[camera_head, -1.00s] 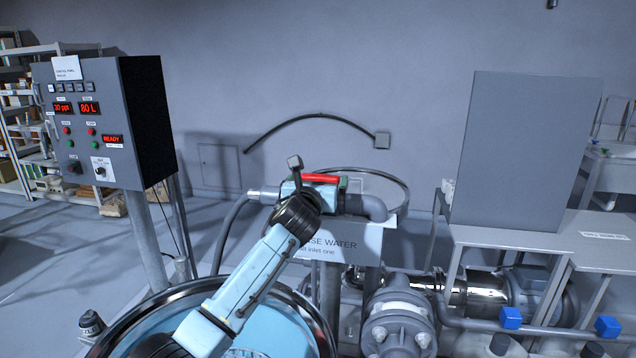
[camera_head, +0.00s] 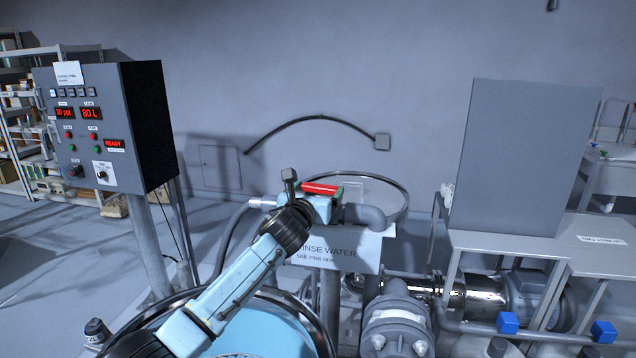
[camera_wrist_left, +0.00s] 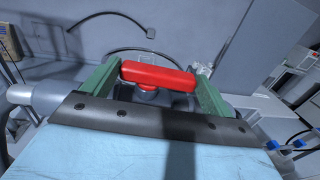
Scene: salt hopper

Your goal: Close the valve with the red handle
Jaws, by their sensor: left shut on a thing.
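The red handle (camera_head: 321,188) is a bar on top of a valve on a grey pipe, above a sign that reads "RINSE WATER". In the head view it lies roughly along the pipe. In the left wrist view the red handle (camera_wrist_left: 158,76) lies crosswise between two green fingers, with its round hub below. My left gripper (camera_head: 324,193) is at the handle from the front left. In the left wrist view, my left gripper (camera_wrist_left: 155,85) is shut on the handle, its fingers at the two ends. Much of the valve body is hidden by the gripper. My right gripper is not in view.
A control panel (camera_head: 105,125) showing READY stands at the left. A round metal rim (camera_head: 400,185) is behind the valve. A grey elbow pipe (camera_head: 366,215) adjoins it on the right. A pump (camera_head: 397,330) is below. A large grey panel (camera_head: 525,160) rises at the right.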

